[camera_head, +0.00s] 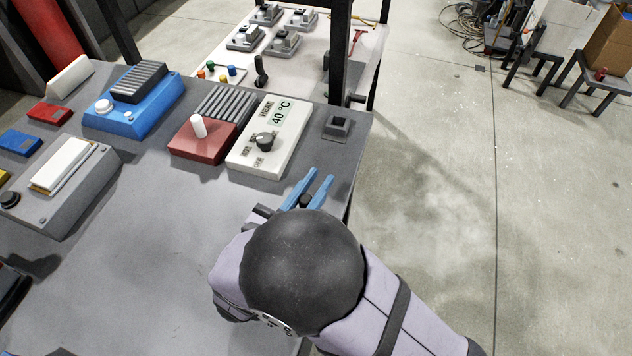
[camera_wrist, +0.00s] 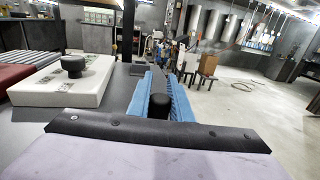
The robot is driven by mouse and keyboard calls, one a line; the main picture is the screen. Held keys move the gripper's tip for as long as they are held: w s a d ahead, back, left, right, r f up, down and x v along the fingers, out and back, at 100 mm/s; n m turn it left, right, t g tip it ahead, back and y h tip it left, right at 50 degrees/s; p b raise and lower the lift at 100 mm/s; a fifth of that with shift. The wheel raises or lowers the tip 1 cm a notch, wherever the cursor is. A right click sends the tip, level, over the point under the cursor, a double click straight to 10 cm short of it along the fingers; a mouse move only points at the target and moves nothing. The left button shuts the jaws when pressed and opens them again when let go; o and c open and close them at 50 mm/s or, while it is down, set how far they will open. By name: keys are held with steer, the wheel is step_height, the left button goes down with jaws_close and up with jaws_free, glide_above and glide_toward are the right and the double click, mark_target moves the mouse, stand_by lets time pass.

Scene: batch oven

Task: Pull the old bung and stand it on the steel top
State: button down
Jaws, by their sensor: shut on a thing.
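My gripper (camera_head: 315,181) has blue fingers and is over the steel top (camera_head: 175,255) near its right edge, in front of the white control box. The fingers also show in the wrist view (camera_wrist: 160,92). They are closed on a small dark piece, which looks like the old bung (camera_wrist: 158,105). It shows as a black rounded end between the fingers, and most of it is hidden. My wrist and arm cover the area below it in the head view. A dark square block with a recess (camera_head: 338,126) sits at the top's far right corner, apart from the gripper.
The white control box (camera_head: 270,137) with a knob and a "40 °C" display stands close beyond the gripper, beside a red ribbed box (camera_head: 205,138). A blue box (camera_head: 132,100) and grey unit (camera_head: 62,188) stand left. The middle of the steel top is clear.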

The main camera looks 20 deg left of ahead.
steer(key=shift+f, duration=0.4)
steer(key=c, duration=1.5)
jaws_free()
steer(key=s+b, duration=0.1)
steer(key=s, duration=0.2)
steer(key=s+a, duration=0.1)
steer(key=s, duration=0.2)
steer(key=shift+s+a+b, duration=0.15)
steer(key=shift+a+b, duration=0.05)
steer(key=shift+b, duration=0.15)
steer(key=shift+s, duration=0.4)
steer(key=shift+r, duration=0.15)
